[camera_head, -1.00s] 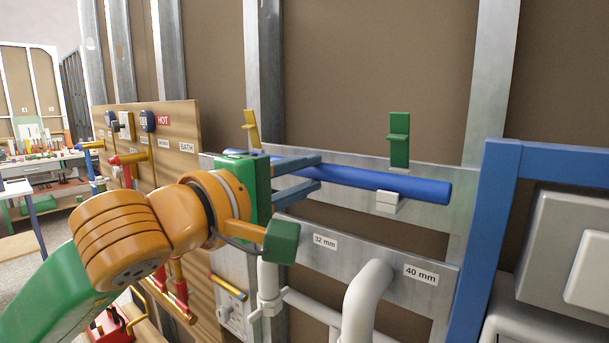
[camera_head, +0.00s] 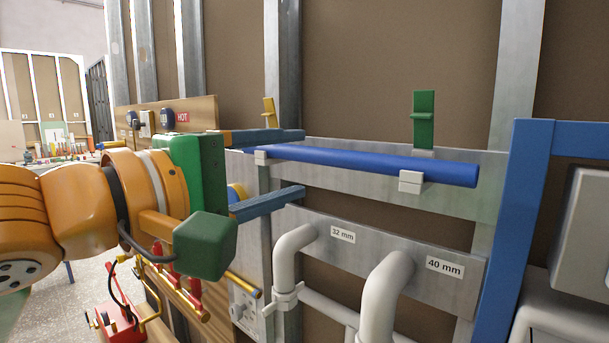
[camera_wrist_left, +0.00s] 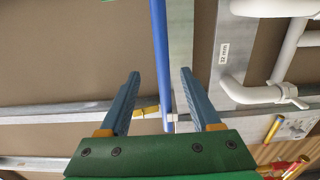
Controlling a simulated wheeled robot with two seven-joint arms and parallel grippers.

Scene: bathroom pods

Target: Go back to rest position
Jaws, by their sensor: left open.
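My left gripper (camera_head: 302,163) is open and empty, its two blue fingers spread one above the other in the head view. A blue pipe (camera_head: 360,160) lies along the metal rail on two white clips, near its left end (camera_head: 262,157) and further right (camera_head: 411,182). The pipe passes behind the gap between the fingers in the head view. My right gripper is out of view.
A green clip (camera_head: 424,118) and a yellow clip (camera_head: 270,110) stand above the rail. White bent pipes (camera_head: 385,300) come out below, by the 32 mm and 40 mm labels. A blue frame (camera_head: 510,220) stands right. A wooden panel (camera_head: 190,110) with valves is behind my arm.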

